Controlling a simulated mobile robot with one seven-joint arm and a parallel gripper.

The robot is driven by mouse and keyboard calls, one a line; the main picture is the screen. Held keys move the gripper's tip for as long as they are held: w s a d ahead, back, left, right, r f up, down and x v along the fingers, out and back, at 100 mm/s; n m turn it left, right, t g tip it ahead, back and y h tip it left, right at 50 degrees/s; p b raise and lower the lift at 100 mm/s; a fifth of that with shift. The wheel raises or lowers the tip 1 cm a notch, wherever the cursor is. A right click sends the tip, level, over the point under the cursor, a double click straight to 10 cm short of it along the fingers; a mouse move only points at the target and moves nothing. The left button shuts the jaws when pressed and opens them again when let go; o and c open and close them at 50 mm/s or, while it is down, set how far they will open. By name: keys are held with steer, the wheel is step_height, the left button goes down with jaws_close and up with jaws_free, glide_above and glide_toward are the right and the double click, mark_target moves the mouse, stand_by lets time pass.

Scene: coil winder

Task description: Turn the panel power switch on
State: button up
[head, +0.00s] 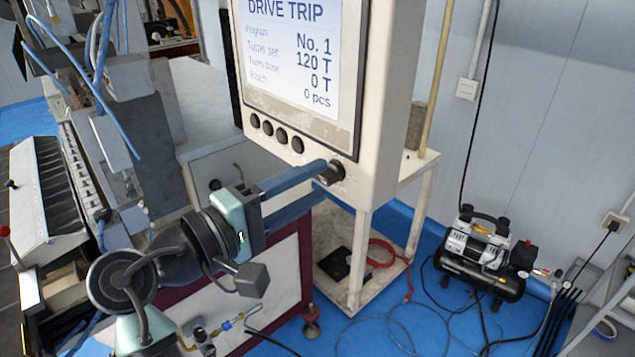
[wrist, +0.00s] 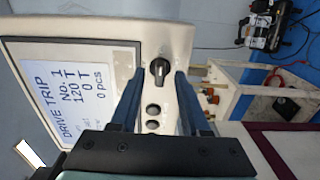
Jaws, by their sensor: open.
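The panel power switch looks to be the black rotary knob (head: 333,172) at the lower right corner of the panel's front face (head: 378,125). It also shows in the wrist view (wrist: 159,72), with a ridge across its face. My gripper (head: 318,178) is open, its two long blue fingers reaching to the panel. In the wrist view my gripper (wrist: 157,82) has one finger on each side of the knob, with gaps visible. Whether a fingertip touches the panel, I cannot tell. The lit screen (head: 293,50) reads "DRIVE TRIP", No. 1, 120 T, 0 T, 0 pcs.
Several black round buttons (head: 281,137) sit in a row under the screen. The panel stands over a white frame table (head: 425,160). A compressor (head: 478,255) with hoses and cables is on the blue floor at right. Machinery (head: 110,130) fills the left.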

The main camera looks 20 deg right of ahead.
steer(key=b+v, duration=0.2)
steer(key=v, duration=0.9)
steer(key=shift+a, duration=0.1)
